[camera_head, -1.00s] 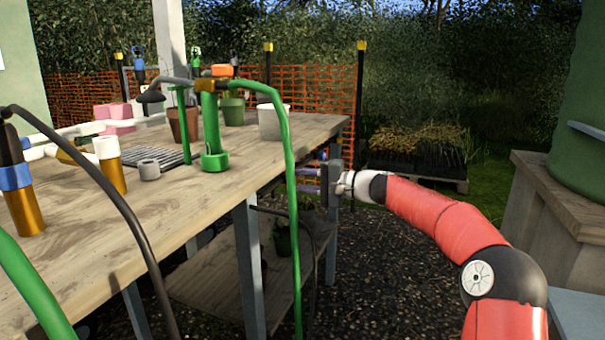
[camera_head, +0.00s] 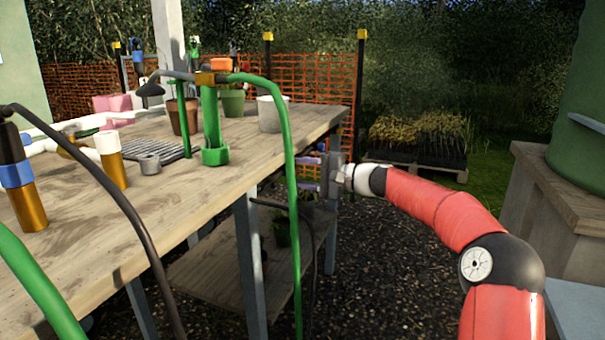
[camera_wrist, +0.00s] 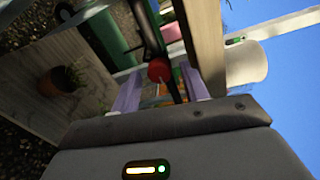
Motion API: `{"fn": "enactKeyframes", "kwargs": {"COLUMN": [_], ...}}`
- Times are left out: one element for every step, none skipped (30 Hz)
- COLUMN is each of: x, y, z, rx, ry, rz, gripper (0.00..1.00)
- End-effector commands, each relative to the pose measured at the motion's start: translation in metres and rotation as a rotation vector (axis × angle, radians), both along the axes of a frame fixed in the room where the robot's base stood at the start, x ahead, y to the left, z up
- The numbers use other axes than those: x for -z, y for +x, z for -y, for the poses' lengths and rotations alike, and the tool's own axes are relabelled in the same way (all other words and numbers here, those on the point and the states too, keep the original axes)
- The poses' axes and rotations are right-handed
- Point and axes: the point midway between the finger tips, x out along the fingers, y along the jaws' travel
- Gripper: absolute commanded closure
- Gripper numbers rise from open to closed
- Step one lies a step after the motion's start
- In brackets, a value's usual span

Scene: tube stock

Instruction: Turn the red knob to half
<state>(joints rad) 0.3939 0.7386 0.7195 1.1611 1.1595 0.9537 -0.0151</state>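A round red knob (camera_wrist: 159,70) shows in the wrist view, in front of a dark bar or hose. It appears in the gap between my two lilac fingers; how far beyond them it lies is hard to tell. My gripper (camera_head: 309,174) is open and empty, beside the right end of the wooden table and below its top in the head view. Its spread fingers also show in the wrist view (camera_wrist: 161,92). I cannot make out the knob clearly in the head view. An orange part (camera_head: 221,65) shows above the green standpipe (camera_head: 212,125) there.
The wooden table (camera_head: 160,215) carries pots, pipes and the standpipe. A green hose (camera_head: 291,190) hangs over its edge, left of my gripper. A lower shelf (camera_head: 215,290) holds a potted plant (camera_wrist: 62,80). A green tank (camera_head: 580,150) stands on the right. Gravel floor lies between.

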Motion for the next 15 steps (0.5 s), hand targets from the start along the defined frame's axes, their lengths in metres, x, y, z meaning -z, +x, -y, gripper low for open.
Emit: {"fn": "enactKeyframes", "kwargs": {"x": [0.000,0.000,0.000,0.000,0.000,0.000,0.000,0.000,0.000,0.000,0.000,0.000,0.000,0.000,0.000], "y": [0.000,0.000,0.000,0.000,0.000,0.000,0.000,0.000,-0.001,-0.001,-0.002,-0.003,-0.004,-0.006,-0.008], "z": [0.000,0.000,0.000,0.000,0.000,0.000,0.000,0.000,0.001,0.003,0.005,0.010,0.014,0.018,0.025], "rx": [-0.001,-0.001,-0.001,-0.001,-0.001,-0.002,-0.002,-0.002,-0.001,-0.001,0.000,0.002,0.002,0.002,0.002], "ry": [0.000,0.000,0.000,0.000,0.000,0.000,0.000,0.000,0.000,0.000,0.000,-0.001,0.000,-0.001,-0.001], "rz": [0.000,0.000,0.000,0.000,0.000,0.000,0.000,0.000,0.001,0.001,0.001,0.001,0.000,0.000,0.000], "gripper": [0.51,0.51,0.51,0.51,0.51,0.51,0.51,0.51,0.51,0.51,0.51,0.51,0.51,0.51,0.51]}}
